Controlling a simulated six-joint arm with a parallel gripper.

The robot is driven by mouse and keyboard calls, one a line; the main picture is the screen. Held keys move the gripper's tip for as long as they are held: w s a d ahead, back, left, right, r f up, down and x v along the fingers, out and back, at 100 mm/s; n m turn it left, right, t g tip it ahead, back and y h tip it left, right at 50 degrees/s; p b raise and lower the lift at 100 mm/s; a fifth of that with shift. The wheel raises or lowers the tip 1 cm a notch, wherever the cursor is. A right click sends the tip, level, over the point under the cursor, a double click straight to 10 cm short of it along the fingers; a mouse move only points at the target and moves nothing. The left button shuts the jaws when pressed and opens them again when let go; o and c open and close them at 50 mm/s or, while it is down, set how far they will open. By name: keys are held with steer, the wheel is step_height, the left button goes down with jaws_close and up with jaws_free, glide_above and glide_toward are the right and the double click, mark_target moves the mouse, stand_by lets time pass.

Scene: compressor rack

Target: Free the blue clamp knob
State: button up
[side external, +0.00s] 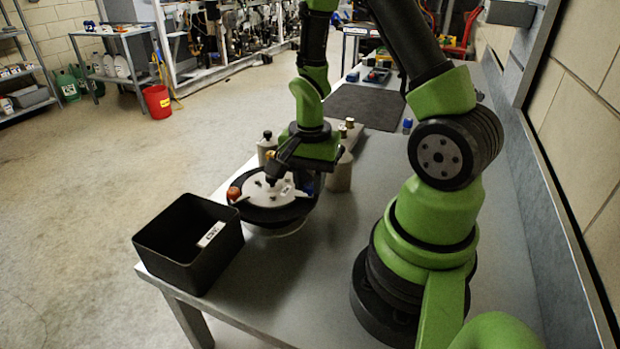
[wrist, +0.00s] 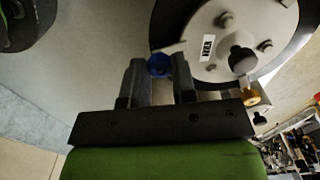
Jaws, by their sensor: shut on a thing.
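The blue clamp knob (wrist: 158,66) sits at the rim of a round plate fixture in the wrist view. My gripper (wrist: 160,70) has one finger on each side of it and is shut on it. In the side external view a bit of the blue clamp knob (side external: 308,187) shows below my gripper (side external: 306,180), mostly hidden by it. The pale round plate (side external: 262,190) lies on a dark round base (side external: 265,214) and carries bolts and a black central knob (wrist: 241,59). An orange knob (side external: 233,193) is at the plate's left edge.
A black open bin (side external: 172,254) with a white label stands at the bench's front left corner. A dark mat (side external: 362,106) lies farther back. The grey bench (side external: 330,250) is clear in front.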

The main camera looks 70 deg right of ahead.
mark_target(310, 185)
steer(key=n, duration=1)
steer(key=shift+n, duration=2.2)
steer(key=o, duration=0.9)
steer(key=shift+o, duration=0.2)
steer(key=shift+r, duration=0.1)
step_height(310, 185, up, 10)
